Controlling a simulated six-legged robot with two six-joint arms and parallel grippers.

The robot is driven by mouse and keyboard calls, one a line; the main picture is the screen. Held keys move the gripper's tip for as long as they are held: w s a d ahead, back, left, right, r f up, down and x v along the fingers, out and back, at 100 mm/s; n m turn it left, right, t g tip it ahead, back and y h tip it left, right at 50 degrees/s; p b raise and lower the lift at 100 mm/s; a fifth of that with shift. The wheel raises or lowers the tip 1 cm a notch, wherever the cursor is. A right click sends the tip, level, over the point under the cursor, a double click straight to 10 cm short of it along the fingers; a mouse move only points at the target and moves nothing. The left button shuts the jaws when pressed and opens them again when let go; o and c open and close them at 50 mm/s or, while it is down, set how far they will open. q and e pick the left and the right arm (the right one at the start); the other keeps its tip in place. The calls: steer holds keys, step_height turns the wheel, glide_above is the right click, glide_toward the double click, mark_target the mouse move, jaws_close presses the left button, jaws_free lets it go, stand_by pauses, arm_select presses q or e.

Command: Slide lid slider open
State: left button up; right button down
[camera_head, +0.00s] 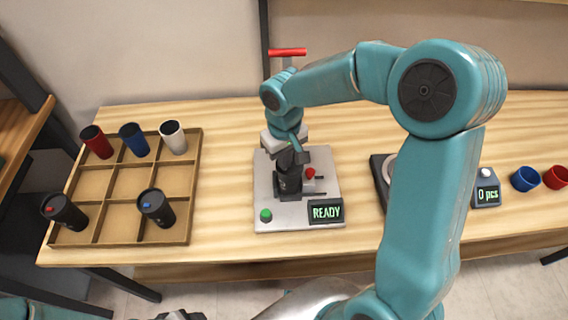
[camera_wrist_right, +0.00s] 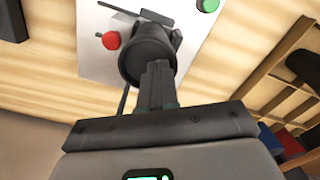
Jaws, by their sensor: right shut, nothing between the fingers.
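The marker machine's pale base plate (camera_head: 265,205) sits mid-table with a "READY" display and green button. A black cup (camera_head: 289,184) stands in its holder, and it shows as a dark round body in the wrist view (camera_wrist_right: 140,62). My right gripper (camera_head: 297,155) points down at the cup's top, fingers shut together with nothing between them. In the wrist view its fingertips (camera_wrist_right: 158,68) overlap the cup's near rim; I cannot tell if they touch. No lid slider can be made out on this cup. A dark part at the bottom edge may be my left gripper (camera_head: 180,315).
A wooden tray (camera_head: 118,240) at left holds red, blue and white cups and two black lidded cups. A red knob (camera_head: 310,172) sits beside the holder.

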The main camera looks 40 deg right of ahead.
mark_target(289, 172)
steer(key=shift+s+d+b, duration=0.2)
steer(key=shift+s+b, duration=0.1)
steer(key=shift+s, duration=0.45)
stand_by(0.6)
step_height(289, 172, up, 7)
steer(key=p, duration=0.5)
stand_by(0.5)
stand_by(0.3)
